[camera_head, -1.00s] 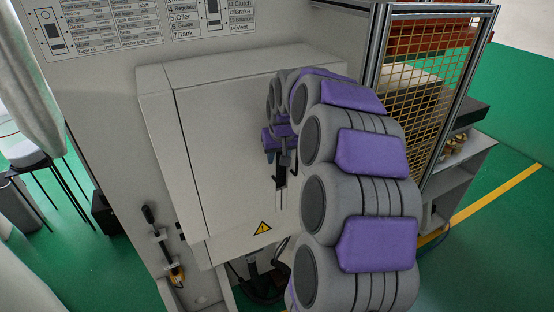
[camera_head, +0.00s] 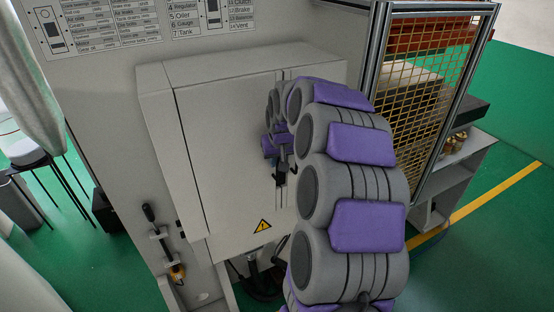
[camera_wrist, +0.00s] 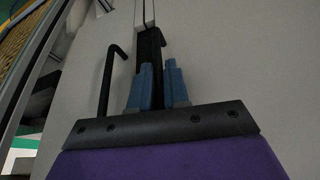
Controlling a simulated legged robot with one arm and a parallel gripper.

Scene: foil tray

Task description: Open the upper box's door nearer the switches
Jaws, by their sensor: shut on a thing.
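The upper box (camera_head: 155,110) is a pale grey cabinet on the machine's wall. Its left door (camera_head: 225,150), with a yellow warning triangle (camera_head: 263,225) at the bottom, looks closed. Narrow vertical seams separate it from the right door (camera_head: 318,72), which my arm mostly hides. My gripper (camera_head: 281,175) is at the door front near the seams. In the wrist view its blue fingertips (camera_wrist: 159,88) are shut on a black handle (camera_wrist: 150,46). A hooked black rod (camera_wrist: 107,80) stands left of the fingers, apart from them.
A yellow mesh guard (camera_head: 425,85) in a metal frame stands close to the right of my arm. A black lever (camera_head: 149,213) is on the wall below left of the box. Cables (camera_head: 262,282) hang under the box. Green floor is open at the right.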

